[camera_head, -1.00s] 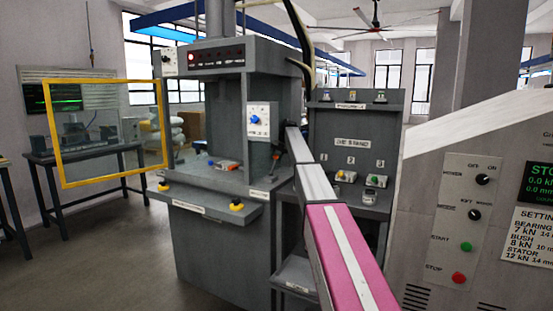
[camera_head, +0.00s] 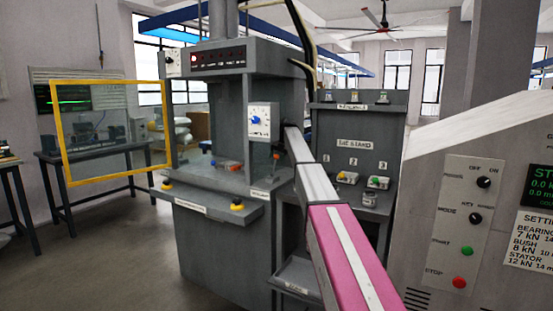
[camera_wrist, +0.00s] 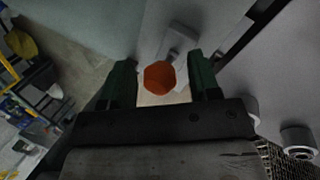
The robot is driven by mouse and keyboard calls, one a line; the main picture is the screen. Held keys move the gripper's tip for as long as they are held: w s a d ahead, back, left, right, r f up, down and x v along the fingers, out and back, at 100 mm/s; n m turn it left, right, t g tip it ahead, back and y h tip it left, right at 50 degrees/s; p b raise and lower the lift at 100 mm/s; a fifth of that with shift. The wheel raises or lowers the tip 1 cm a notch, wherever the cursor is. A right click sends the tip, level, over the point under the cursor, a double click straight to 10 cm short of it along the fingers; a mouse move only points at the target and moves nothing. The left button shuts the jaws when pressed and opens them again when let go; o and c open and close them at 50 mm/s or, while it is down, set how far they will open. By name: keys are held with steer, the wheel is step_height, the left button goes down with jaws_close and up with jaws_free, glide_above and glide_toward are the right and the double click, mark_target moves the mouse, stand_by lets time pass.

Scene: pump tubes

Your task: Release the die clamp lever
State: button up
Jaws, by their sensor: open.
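In the wrist view an orange-red round knob (camera_wrist: 159,77) shows between the two green fingers of my gripper (camera_wrist: 161,82). The fingers stand apart, one on each side of the knob; I cannot tell whether they touch it. A pale grey bar (camera_wrist: 178,42) shows just beyond the knob, likely the lever's mount. My gripper is hidden there behind my arm and the press.
A yellow-framed clear guard (camera_head: 106,82) stands open at the press's left. The die stand (camera_head: 355,125) is behind my arm on the right. A control panel (camera_head: 468,215) stands at the near right. Open floor lies at the left.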

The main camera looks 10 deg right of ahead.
steer(key=v, duration=1)
steer(key=shift+r, duration=0.35)
steer(key=shift+d, duration=0.1)
